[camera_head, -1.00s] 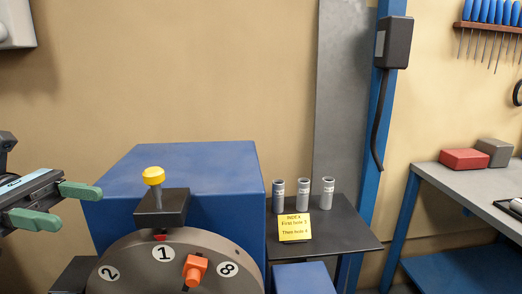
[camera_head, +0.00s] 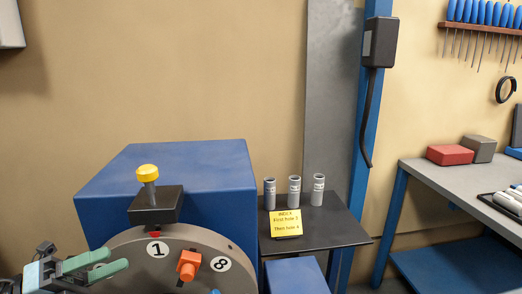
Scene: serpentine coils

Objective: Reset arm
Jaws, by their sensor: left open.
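My left gripper (camera_head: 98,265) is at the lower left, with two green fingers apart and nothing between them. It is in front of the left part of a round grey dial (camera_head: 205,243), and hides that part. The dial carries the white number discs 1 and 8 and an orange block (camera_head: 188,264). Whether the gripper touches the dial I cannot tell. A yellow-topped plunger (camera_head: 148,174) stands on a black block above the dial, with a red pointer below. My right gripper is not in view.
A blue housing (camera_head: 200,165) stands behind the dial. A dark shelf (camera_head: 335,232) holds three grey cylinders (camera_head: 294,191) and a yellow note (camera_head: 286,223). A workbench (camera_head: 440,180) with a red block (camera_head: 450,155) is at the right. The wall space above the housing is free.

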